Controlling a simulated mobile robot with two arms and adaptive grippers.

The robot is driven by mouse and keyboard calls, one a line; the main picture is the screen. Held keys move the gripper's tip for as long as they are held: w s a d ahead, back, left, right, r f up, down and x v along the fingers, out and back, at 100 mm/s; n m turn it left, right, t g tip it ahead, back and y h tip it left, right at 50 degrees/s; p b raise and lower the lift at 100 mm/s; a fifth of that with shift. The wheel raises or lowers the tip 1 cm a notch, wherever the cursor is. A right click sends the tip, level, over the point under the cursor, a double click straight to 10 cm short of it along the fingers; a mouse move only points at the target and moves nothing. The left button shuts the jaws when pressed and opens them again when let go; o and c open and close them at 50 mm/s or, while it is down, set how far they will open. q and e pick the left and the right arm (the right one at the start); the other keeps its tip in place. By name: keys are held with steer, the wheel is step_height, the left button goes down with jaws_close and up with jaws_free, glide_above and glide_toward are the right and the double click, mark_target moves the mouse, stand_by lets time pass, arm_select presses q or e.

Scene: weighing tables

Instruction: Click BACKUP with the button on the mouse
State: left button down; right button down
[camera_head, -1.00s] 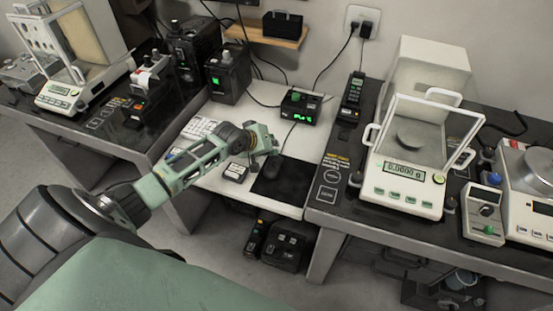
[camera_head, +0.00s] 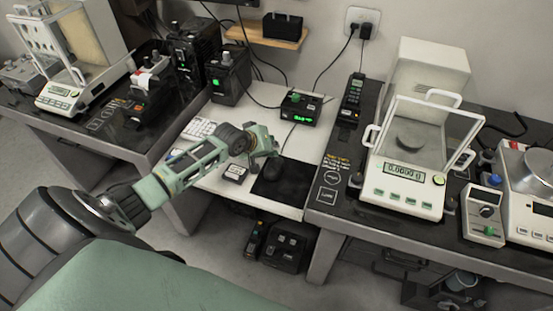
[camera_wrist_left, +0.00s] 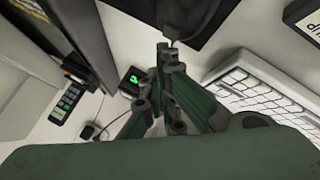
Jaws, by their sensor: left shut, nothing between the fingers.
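The black mouse (camera_head: 273,166) sits on the black mouse pad (camera_head: 290,190) on the white middle table. In the left wrist view, the shut fingertips (camera_wrist_left: 164,48) are close against the dark mouse (camera_wrist_left: 185,18). I cannot tell whether they touch it. Nothing is held. The mouse's buttons are too small to make out. No BACKUP text shows in any view. My right gripper is not in view.
A white keyboard (camera_head: 199,130) lies left of my forearm, and a small dark box (camera_head: 235,173) sits beside the pad. A black device with green digits (camera_head: 301,108) stands behind. A balance with a glass shield (camera_head: 410,170) stands on the right table.

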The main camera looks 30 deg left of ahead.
arm_select(q)
steer(key=shift+f, duration=0.4)
steer(key=shift+f, duration=0.4)
stand_by(0.9)
steer(key=shift+r, duration=0.1)
steer(key=shift+r+p, duration=0.7)
steer(key=shift+p, duration=0.1)
step_height(320, 180, up, 5)
steer(key=p, duration=0.5)
